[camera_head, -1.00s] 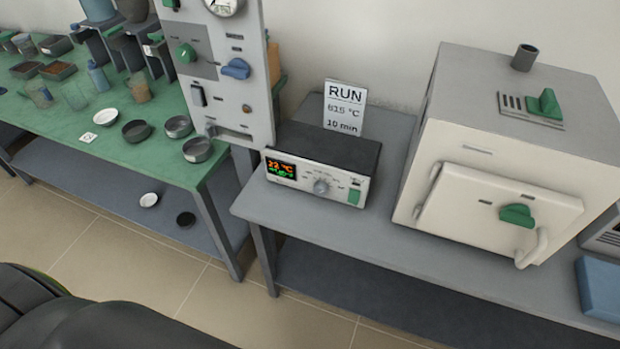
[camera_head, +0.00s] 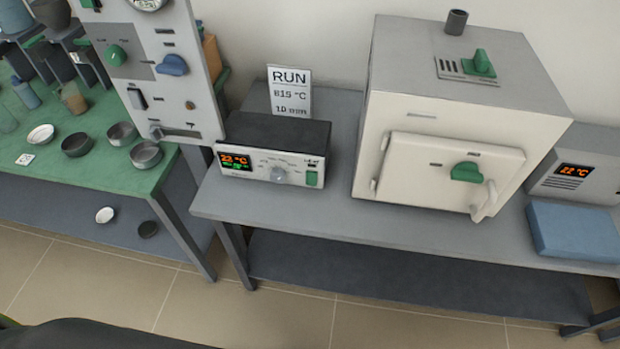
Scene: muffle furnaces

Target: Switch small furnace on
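The small cream furnace (camera_head: 455,130) stands on the grey table (camera_head: 330,222). Its door (camera_head: 440,172) is shut, with a green knob (camera_head: 467,172) and a pale handle at the right. A green vent lever (camera_head: 481,62) and a short chimney (camera_head: 456,21) are on top. Left of it sits a controller box (camera_head: 268,165). Its lit display (camera_head: 235,161) reads 22 °C in orange, with a green line below. It has a grey dial (camera_head: 278,174) and a green switch (camera_head: 312,178); I cannot tell the switch position. Neither gripper is in view.
A RUN card (camera_head: 289,91) reading 815 °C and 10 min stands behind the controller. A grey panel (camera_head: 160,100) with knobs rises to its left. A green table (camera_head: 150,175) holds several dishes. A second unit (camera_head: 577,165) and a blue block (camera_head: 573,230) stand at right.

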